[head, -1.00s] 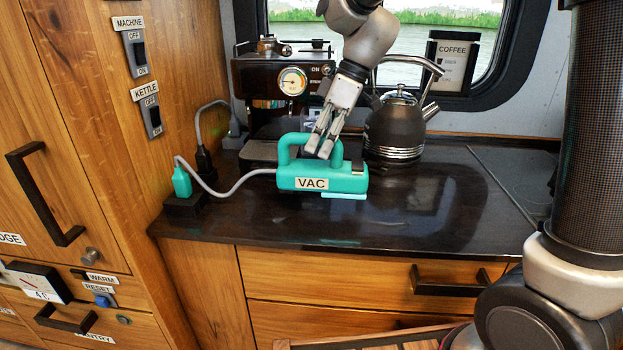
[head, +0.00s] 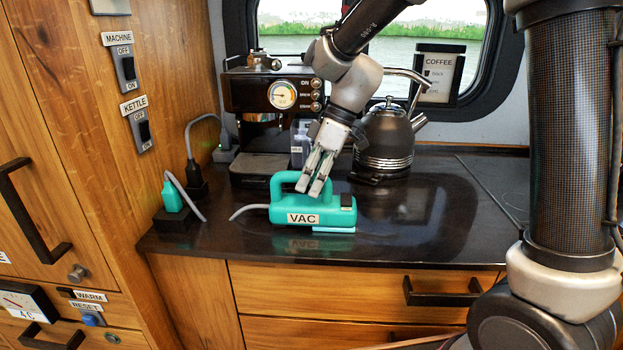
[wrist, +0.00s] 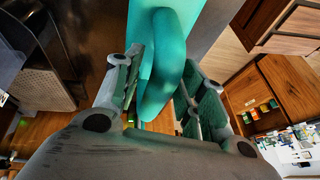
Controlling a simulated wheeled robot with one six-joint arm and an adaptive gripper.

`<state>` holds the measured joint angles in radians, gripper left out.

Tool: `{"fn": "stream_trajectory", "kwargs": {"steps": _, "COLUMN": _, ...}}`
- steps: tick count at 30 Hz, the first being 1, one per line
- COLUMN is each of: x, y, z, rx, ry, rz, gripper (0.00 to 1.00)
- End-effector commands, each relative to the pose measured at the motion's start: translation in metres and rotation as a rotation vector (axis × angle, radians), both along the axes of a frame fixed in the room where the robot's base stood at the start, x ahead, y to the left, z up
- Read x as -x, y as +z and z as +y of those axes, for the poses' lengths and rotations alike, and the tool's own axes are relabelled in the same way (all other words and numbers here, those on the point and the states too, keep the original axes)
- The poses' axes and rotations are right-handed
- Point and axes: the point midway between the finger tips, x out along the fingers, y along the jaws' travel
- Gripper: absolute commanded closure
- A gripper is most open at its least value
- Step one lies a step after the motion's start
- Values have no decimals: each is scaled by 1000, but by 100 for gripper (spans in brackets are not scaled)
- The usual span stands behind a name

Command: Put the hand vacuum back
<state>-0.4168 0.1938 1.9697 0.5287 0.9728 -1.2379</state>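The hand vacuum (head: 331,214) is teal, labelled VAC, with a loop handle on top. It sits level, low over the dark counter; its reflection lies close below it. A grey cord (head: 250,208) runs left from the vacuum. A teal plug (head: 172,198) with its own length of cord stands in a black block (head: 172,220). The cord's middle is not visible.
The coffee machine (head: 268,93) and the dark kettle (head: 386,137) stand behind the vacuum, close to my arm. A coffee card in a black frame (head: 438,76) is by the window. The counter (head: 410,230) is clear to the right and in front. Wood panels bound the left.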

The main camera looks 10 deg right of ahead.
Motion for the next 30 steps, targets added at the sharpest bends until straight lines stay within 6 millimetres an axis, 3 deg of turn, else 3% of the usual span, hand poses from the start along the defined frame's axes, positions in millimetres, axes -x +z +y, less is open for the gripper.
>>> {"fn": "stream_trajectory", "kwargs": {"steps": 11, "x": -1, "y": 7, "z": -1, "rx": -1, "ry": -1, "rz": -1, "gripper": 56}}
{"fn": "stream_trajectory", "kwargs": {"steps": 24, "x": -11, "y": 88, "z": -38, "rx": -1, "ry": -3, "rz": -4, "gripper": 56}}
{"fn": "stream_trajectory", "kwargs": {"steps": 30, "x": -13, "y": 109, "z": -48, "rx": -1, "ry": -1, "rz": -1, "gripper": 56}}
